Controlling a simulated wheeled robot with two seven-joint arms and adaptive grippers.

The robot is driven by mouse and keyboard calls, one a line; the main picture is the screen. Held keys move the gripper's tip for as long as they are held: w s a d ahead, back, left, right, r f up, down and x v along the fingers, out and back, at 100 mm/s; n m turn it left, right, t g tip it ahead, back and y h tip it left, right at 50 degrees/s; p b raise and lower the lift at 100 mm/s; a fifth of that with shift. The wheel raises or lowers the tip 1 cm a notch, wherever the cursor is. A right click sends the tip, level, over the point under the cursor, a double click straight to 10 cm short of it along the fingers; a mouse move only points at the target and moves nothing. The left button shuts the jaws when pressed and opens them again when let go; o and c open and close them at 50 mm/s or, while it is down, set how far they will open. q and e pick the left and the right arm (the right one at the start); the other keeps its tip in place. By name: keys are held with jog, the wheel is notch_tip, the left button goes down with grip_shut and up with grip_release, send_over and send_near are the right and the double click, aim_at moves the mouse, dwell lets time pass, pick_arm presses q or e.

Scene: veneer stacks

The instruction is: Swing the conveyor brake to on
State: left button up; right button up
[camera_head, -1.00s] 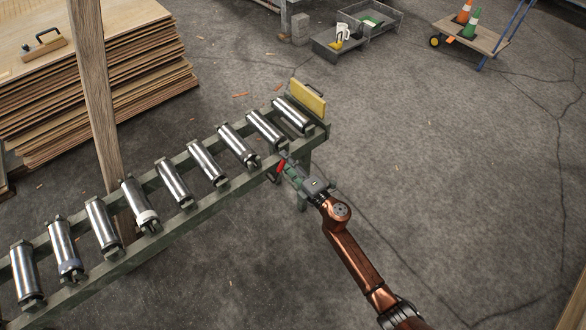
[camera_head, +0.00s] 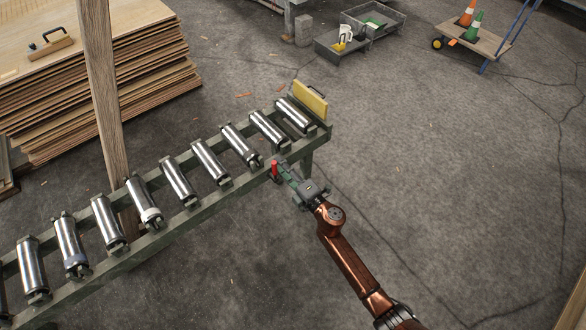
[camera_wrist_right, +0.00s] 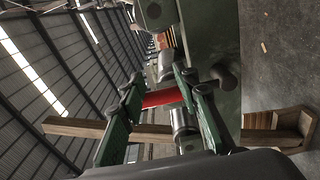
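The conveyor brake shows as a red lever handle (camera_head: 275,169) on the near side rail of the roller conveyor, close to its right end. My right gripper (camera_head: 283,172) is at the handle, coming in from the lower right. In the right wrist view the red handle (camera_wrist_right: 163,98) lies across the gap between the two green fingers (camera_wrist_right: 160,92). The fingers stand well apart, and the handle looks close to or touching them. A grey metal cylinder (camera_wrist_right: 184,130) shows beside the handle. No on or off marking is legible. My left gripper is not in view.
The roller conveyor (camera_head: 172,229) runs from lower left to a yellow end plate (camera_head: 310,99). A wooden post (camera_head: 101,85) and veneer stacks (camera_head: 150,75) stand behind it. Grey trays (camera_head: 340,52) and a cart with cones (camera_head: 487,42) are far back. The floor at right is clear.

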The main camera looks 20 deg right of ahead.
jog(key=p+v, duration=0.1)
jog(key=v, duration=0.5)
jog(key=shift+s+p, duration=0.3)
jog(key=shift+s, duration=0.1)
jog(key=shift+d, duration=0.1)
